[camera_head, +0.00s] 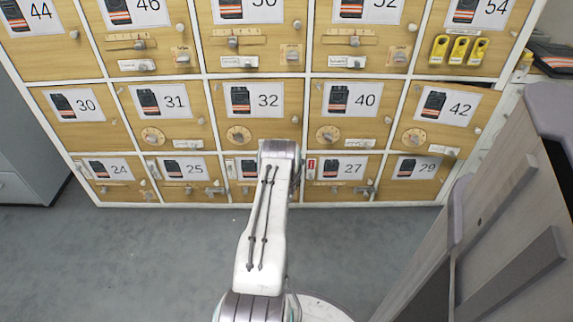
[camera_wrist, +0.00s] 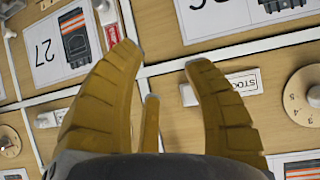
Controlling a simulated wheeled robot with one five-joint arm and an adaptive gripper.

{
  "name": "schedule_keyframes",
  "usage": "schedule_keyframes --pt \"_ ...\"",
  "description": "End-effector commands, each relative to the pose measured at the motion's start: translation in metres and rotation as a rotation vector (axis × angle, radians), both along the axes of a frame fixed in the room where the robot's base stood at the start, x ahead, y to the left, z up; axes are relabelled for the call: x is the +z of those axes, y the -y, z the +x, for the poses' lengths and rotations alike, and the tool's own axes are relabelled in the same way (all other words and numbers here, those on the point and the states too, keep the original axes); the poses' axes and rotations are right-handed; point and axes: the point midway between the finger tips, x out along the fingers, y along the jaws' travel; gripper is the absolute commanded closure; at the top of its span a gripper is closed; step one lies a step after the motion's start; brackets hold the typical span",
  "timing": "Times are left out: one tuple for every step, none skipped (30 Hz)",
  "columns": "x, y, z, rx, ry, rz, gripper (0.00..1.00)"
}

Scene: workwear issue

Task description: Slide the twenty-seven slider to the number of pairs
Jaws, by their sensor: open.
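The door with the 27 card (camera_head: 341,168) is in the bottom row of the head view, right of my arm. A thin strip with small marks (camera_head: 326,184) lies under its card. The slider position and numbers are too small to read. A red-and-white plate (camera_head: 311,167) stands at the door's left edge. In the wrist view the 27 card (camera_wrist: 60,45) is tilted at upper left, and a red-and-white plate (camera_wrist: 112,35) is beside it. My gripper (camera_wrist: 165,58) is open and empty, its fingers over the divider between doors. In the head view my arm hides it.
Door 25 (camera_head: 190,168) and door 29 (camera_head: 412,167) flank this area. Dial doors 32 (camera_head: 262,102) and 40 (camera_head: 350,98) are above. A STOCK plate (camera_wrist: 243,83) is beside my right finger. A grey panel (camera_head: 500,215) stands at right. Floor (camera_head: 120,260) is clear at left.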

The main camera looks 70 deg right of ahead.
Motion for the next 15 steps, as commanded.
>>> schedule_keyframes --pt "0.004 0.0 0.004 0.006 0.001 -0.004 0.54" --pt "0.006 0.0 0.005 0.008 0.002 -0.005 0.54" --pt "0.007 0.0 0.007 0.011 0.002 -0.007 0.54" --pt "0.007 -0.001 0.009 0.013 0.002 -0.006 0.54" --pt "0.008 -0.001 0.011 0.015 0.002 -0.006 0.54" --pt "0.008 -0.002 0.012 0.018 0.001 -0.006 0.54" --pt "0.008 -0.002 0.013 0.019 0.002 -0.006 0.54" --pt "0.009 -0.002 0.013 0.02 0.002 -0.006 0.54" --pt "0.009 -0.002 0.014 0.021 0.002 -0.006 0.54" --pt "0.009 -0.002 0.015 0.022 0.001 -0.006 0.54" --pt "0.009 -0.002 0.015 0.022 0.002 -0.006 0.54" --pt "0.009 -0.002 0.015 0.022 0.002 -0.006 0.54" --pt "0.009 -0.003 0.015 0.022 0.002 -0.006 0.54" --pt "0.009 -0.003 0.015 0.022 0.002 -0.006 0.54" --pt "0.009 -0.003 0.015 0.022 0.002 -0.006 0.54"
